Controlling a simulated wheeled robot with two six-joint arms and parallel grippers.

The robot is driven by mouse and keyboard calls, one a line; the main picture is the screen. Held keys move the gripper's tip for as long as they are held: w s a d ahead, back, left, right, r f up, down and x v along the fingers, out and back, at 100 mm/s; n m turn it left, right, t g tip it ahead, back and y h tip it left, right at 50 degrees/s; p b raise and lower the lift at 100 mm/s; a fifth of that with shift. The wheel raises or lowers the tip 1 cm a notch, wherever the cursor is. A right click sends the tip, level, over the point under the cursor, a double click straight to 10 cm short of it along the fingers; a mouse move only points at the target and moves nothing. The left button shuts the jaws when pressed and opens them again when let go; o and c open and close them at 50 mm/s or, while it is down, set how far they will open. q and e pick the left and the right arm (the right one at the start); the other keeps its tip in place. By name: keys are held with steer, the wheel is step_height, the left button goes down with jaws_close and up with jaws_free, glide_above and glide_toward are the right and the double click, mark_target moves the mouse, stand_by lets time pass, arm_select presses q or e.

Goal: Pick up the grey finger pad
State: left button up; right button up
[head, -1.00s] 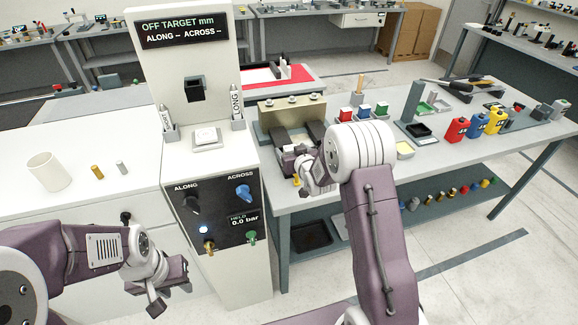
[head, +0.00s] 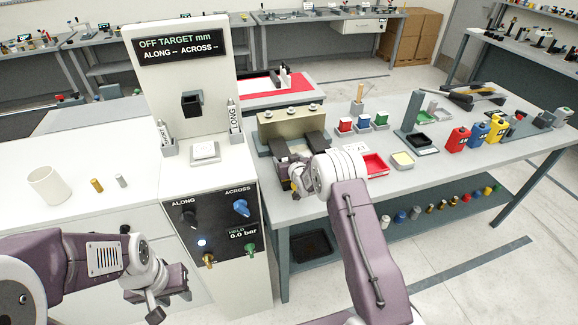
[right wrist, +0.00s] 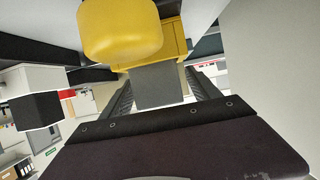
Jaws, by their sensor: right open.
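My right gripper (head: 290,178) is at the left end of the grey bench, in front of a brass-coloured block fixture with dark parts. In the right wrist view its dark ridged fingers (right wrist: 160,98) are apart. A flat grey square piece (right wrist: 158,87), possibly the grey finger pad, shows between the fingers. It is at the edge of a yellow block (right wrist: 165,48) with a rounded yellow knob (right wrist: 120,28). Whether the fingers touch the grey piece I cannot tell. In the head view the pad is not distinguishable. My left gripper (head: 158,298) hangs in front of the white cabinet, apparently empty.
The test console (head: 212,225) stands just left of the bench. The brass-coloured fixture (head: 290,122) is close behind my right gripper. A white cup (head: 48,186) stands on the left counter.

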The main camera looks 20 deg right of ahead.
steer(key=shift+w, duration=0.15)
steer(key=c, duration=0.6)
jaws_close()
steer(key=shift+r, duration=0.35)
step_height(320, 180, up, 3)
steer(key=shift+f+b, duration=0.2)
steer(key=shift+b, duration=0.3)
steer(key=w+d+r+p, duration=0.2)
steer(key=d+r, duration=0.5)
steer(key=d, duration=0.4)
steer(key=shift+w+d+r, duration=0.15)
steer(key=shift+w+r, duration=0.2)
steer(key=shift+w, duration=0.2)
